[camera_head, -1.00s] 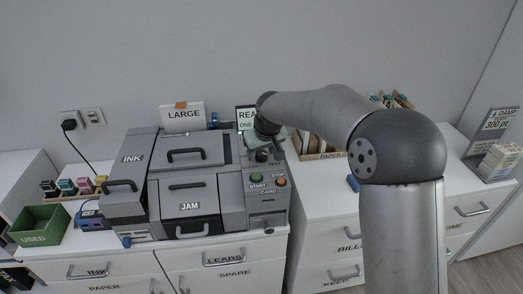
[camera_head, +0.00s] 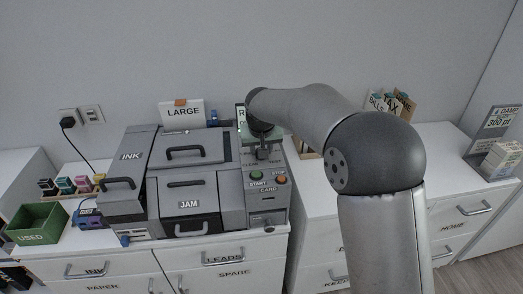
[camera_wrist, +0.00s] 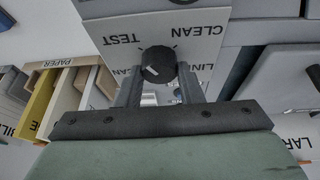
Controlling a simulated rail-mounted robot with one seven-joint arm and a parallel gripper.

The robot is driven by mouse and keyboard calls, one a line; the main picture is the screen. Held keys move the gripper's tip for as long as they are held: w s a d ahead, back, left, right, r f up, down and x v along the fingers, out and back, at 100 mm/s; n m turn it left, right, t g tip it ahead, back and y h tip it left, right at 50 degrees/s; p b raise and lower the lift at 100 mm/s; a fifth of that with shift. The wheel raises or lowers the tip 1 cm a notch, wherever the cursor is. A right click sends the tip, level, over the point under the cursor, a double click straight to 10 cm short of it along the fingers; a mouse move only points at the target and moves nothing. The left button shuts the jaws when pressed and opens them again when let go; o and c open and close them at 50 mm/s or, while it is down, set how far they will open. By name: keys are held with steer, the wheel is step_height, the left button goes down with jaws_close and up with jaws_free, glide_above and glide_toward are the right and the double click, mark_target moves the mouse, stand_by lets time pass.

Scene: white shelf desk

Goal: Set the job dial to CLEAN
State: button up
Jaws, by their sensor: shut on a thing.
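The job dial (camera_wrist: 158,65) is a round black knob with a white pointer mark on a pale panel. In the wrist view the mark points to the lower left. The words TEST (camera_wrist: 122,40) and CLEAN (camera_wrist: 207,28) are printed upside down above the knob, to its left and right. More lettering beside the knob is partly hidden by the fingers. My gripper (camera_wrist: 159,82) has one finger on each side of the knob and is shut on it. In the head view my gripper (camera_head: 263,152) is at the upper part of the machine's right-hand panel, covering the dial.
The green START button (camera_head: 257,175) and orange STOP button (camera_head: 281,179) sit just below my gripper. The JAM cover (camera_head: 190,215) and INK cover (camera_head: 130,156) are left of the panel. A green USED bin (camera_head: 37,224) stands far left. The right desktop has free room.

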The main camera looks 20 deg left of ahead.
steer(key=m+h, duration=0.1)
steer(key=m, duration=0.3)
steer(key=shift+a+m+h, duration=0.1)
steer(key=shift+m+h, duration=0.3)
steer(key=m+h, duration=0.1)
steer(key=m, duration=0.2)
steer(key=shift+r+m+p, duration=0.1)
steer(key=shift+m+p, duration=0.2)
steer(key=shift+p, duration=0.05)
steer(key=m+h+p, duration=0.1)
steer(key=m, duration=0.1)
steer(key=m+g+p, duration=0.1)
steer(key=m, duration=0.1)
steer(key=shift+w+a+h, duration=0.1)
steer(key=shift+h, duration=0.3)
steer(key=shift+m+g+h+p, duration=0.4)
steer(key=shift+m+g+p, duration=0.3)
steer(key=shift+m+p, duration=0.95)
steer(key=shift+m+b, duration=0.3)
steer(key=shift+m, duration=0.15)
steer(key=o, duration=1)
steer(key=shift+c, duration=0.2)
